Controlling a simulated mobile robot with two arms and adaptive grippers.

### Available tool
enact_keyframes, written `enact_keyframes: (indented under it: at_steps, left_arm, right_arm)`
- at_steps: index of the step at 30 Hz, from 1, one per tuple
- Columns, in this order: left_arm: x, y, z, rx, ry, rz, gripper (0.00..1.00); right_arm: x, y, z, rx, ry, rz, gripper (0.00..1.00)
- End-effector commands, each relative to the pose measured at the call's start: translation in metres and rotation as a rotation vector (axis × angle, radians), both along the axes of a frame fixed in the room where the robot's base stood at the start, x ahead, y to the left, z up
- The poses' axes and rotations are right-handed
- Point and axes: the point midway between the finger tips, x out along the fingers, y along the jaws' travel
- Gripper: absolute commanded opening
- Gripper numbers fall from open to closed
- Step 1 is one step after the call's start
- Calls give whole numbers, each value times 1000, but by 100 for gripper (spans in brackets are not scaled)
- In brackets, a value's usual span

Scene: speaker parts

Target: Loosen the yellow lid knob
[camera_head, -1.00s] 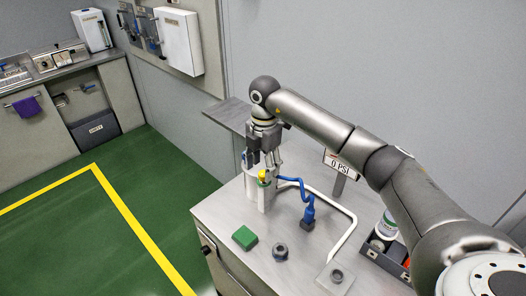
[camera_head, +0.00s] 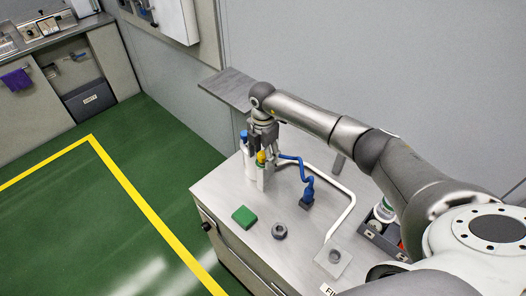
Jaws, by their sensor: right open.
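The yellow lid knob (camera_head: 261,157) is small and sits on top of a white upright canister (camera_head: 262,178) near the back left corner of the workbench. My right gripper (camera_head: 263,146) points down over the knob with its fingers open. The fingers partly cover the knob, and I cannot tell whether they touch it. My left gripper is not in view.
A green block (camera_head: 244,216), a grey nut (camera_head: 280,231) and a square plate (camera_head: 333,257) lie on the bench (camera_head: 225,183). A white pipe (camera_head: 342,222) bends around the hose. A dark tray (camera_head: 376,236) holds a bottle at right. Green floor is free at left.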

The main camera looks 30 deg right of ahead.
Motion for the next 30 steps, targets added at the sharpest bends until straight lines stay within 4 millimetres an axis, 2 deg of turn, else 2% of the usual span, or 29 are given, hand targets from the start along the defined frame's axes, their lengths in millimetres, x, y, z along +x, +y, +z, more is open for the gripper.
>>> enact_keyframes:
  at_steps: [1, 4, 10, 15, 21, 30]
  left_arm:
    - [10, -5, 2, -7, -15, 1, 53]
    - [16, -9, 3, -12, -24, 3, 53]
    - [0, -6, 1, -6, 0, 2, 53]
    - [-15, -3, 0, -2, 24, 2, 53]
    - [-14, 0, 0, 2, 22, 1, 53]
    - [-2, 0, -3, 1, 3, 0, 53]
  right_arm:
    - [0, 0, -2, 0, 1, 0, 54]
    - [0, 0, -5, -1, 1, 0, 54]
    - [0, -1, -5, -1, 0, 0, 54]
    - [0, 0, -5, -1, 0, 0, 33]
    - [0, 0, -5, -1, 0, 0, 8]
    - [0, 0, -5, 1, -2, 26, 8]
